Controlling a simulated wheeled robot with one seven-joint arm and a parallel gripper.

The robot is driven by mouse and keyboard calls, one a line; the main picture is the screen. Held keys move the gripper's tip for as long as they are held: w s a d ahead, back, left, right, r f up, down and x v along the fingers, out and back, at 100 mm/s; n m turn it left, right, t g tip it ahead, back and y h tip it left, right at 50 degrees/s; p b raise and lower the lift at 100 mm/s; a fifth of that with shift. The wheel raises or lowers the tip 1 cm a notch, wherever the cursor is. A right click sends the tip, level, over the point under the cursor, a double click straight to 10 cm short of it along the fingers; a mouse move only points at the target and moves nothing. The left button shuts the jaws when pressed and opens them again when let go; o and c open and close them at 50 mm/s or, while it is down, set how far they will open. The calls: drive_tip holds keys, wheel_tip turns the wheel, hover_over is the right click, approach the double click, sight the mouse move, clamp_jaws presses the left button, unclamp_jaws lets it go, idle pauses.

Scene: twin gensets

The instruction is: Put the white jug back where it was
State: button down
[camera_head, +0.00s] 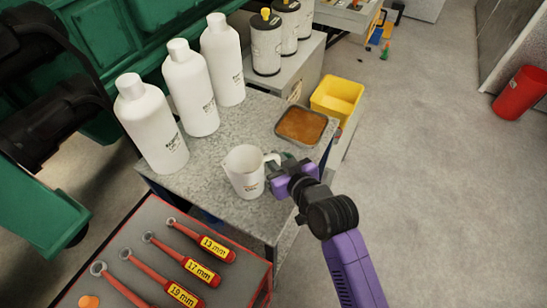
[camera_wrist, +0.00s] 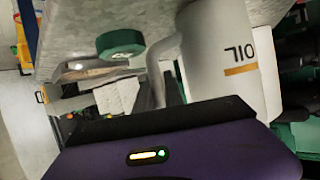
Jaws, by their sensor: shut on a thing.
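The white jug (camera_head: 245,172) stands upright over the front part of the grey speckled bench (camera_head: 212,165), spout to the left and handle to the right. My gripper (camera_head: 275,170) reaches in from the right and is shut on the jug's handle. In the wrist view the picture is upside down; the jug (camera_wrist: 222,65) fills the right side, with a dark label and an orange stripe, and its handle (camera_wrist: 160,55) runs to its left. Whether its base touches the bench cannot be told. My fingertips are mostly hidden.
Three white bottles (camera_head: 190,90) stand left of the jug. A tray of brown stuff (camera_head: 301,125) and a yellow bin (camera_head: 337,97) lie behind right. A green round thing (camera_wrist: 120,43) is near the handle. Wrenches lie on a red cart (camera_head: 150,225) in front.

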drive_tip(key=shift+f, duration=0.15)
drive_tip(key=c, duration=1.4)
unclamp_jaws()
drive_tip(key=shift+c, duration=0.2)
drive_tip(key=shift+r, duration=0.2)
drive_tip(key=shift+s+d, duration=0.15)
drive_tip(key=shift+s, duration=0.1)
drive_tip(key=b+v, duration=0.1)
drive_tip(key=v, duration=1)
drive_tip(key=shift+s+r, duration=0.2)
